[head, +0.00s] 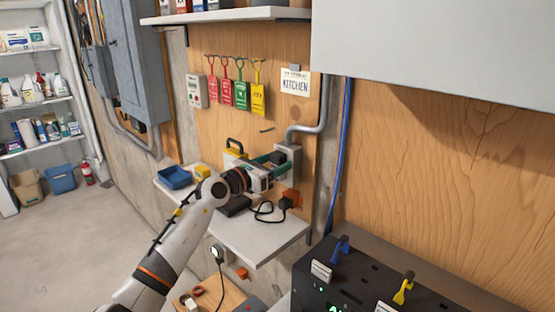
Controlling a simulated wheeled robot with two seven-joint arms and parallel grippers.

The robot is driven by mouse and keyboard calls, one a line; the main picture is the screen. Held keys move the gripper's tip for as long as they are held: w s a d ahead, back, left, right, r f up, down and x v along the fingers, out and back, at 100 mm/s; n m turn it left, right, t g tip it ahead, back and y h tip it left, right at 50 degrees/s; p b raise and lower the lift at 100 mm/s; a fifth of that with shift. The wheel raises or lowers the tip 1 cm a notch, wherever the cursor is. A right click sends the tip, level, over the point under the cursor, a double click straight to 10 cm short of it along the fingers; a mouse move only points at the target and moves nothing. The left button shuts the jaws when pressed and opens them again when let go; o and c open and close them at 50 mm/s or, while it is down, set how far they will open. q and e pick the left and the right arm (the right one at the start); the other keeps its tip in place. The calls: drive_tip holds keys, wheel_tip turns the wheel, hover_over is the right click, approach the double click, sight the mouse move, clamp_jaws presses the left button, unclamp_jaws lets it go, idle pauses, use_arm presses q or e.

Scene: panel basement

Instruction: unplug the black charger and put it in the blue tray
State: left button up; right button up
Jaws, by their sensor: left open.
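My left gripper (272,166) is open in front of a grey outlet box (292,170) on the wooden wall. Its teal fingers point right, toward the box. A small black block (279,156), which looks like the black charger, sits at the box by the fingertips. I cannot tell whether the fingers touch it. The blue tray (174,178) lies at the left end of the narrow white shelf (240,233), left of my wrist, and looks empty. My right gripper is not in view.
A black cable (264,212) curls on the shelf beside a black plug (285,203) and an orange block (293,195). A yellow item (203,172) stands next to the tray. A dark equipment box (370,285) with blue and yellow levers fills the lower right. Coloured tags (242,94) hang above.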

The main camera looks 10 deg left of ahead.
use_arm(q)
clamp_jaws()
drive_tip(key=shift+s+a+p, duration=0.15)
drive_tip(key=shift+p, duration=0.15)
drive_tip(key=shift+p+v, duration=0.7)
drive_tip(key=shift+v, duration=0.55)
drive_tip(key=shift+p+v, duration=0.7)
drive_tip(key=shift+v, duration=0.85)
